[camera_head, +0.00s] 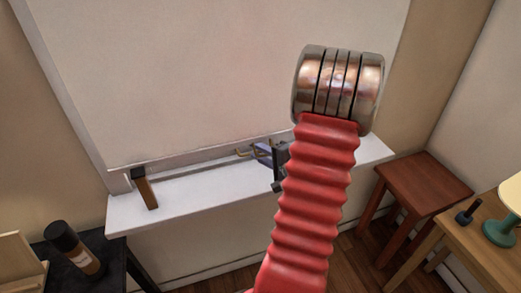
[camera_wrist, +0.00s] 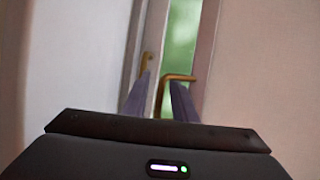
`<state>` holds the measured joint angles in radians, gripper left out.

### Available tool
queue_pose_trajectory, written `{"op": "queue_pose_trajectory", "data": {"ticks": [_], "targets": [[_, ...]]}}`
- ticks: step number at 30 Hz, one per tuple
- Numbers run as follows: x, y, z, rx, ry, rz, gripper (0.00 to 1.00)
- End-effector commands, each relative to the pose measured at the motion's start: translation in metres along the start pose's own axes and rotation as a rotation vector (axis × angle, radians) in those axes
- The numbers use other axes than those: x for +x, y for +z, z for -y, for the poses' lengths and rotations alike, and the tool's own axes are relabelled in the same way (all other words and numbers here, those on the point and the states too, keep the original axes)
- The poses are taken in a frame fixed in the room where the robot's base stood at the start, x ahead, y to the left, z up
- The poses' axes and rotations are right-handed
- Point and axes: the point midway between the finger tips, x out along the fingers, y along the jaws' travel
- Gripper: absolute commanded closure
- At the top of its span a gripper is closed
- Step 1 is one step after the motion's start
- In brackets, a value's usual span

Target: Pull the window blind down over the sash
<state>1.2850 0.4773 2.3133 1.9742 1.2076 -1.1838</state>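The pale window blind (camera_head: 215,75) hangs over most of the window, its lower edge a little above the white sill (camera_head: 185,198). In the wrist view the blind (camera_wrist: 265,70) fills the right side, and a narrow strip of green glass (camera_wrist: 182,45) shows beside it. A brass pull (camera_wrist: 180,77) projects from the blind's edge bar between my fingertips. A second brass fitting (camera_wrist: 148,60) sits on the pale sash frame. My gripper (camera_wrist: 160,90) is open, its two bluish fingers apart around the pull's end; contact cannot be told. In the head view my gripper (camera_head: 262,152) is partly hidden by my red arm.
A brown, dark-topped object (camera_head: 145,188) stands on the sill's left part. A dark bottle (camera_head: 75,248) is on a black table at lower left. A reddish stool (camera_head: 425,183) and a wooden table with a green-based lamp (camera_head: 500,230) stand at right.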

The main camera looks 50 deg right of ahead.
Motion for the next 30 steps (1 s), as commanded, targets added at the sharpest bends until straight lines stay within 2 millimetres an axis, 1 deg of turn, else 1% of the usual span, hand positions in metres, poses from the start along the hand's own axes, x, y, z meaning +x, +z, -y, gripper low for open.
{"op": "queue_pose_trajectory", "data": {"ticks": [5, 8, 18, 30], "targets": [[-0.008, -0.001, 0.0, 0.0, 0.0, -0.002, 0.75], [-0.018, -0.001, 0.0, -0.001, 0.0, -0.003, 0.75], [-0.063, -0.002, 0.0, 0.0, 0.0, -0.005, 0.75], [-0.114, -0.001, -0.001, 0.001, -0.001, -0.004, 0.75]]}}
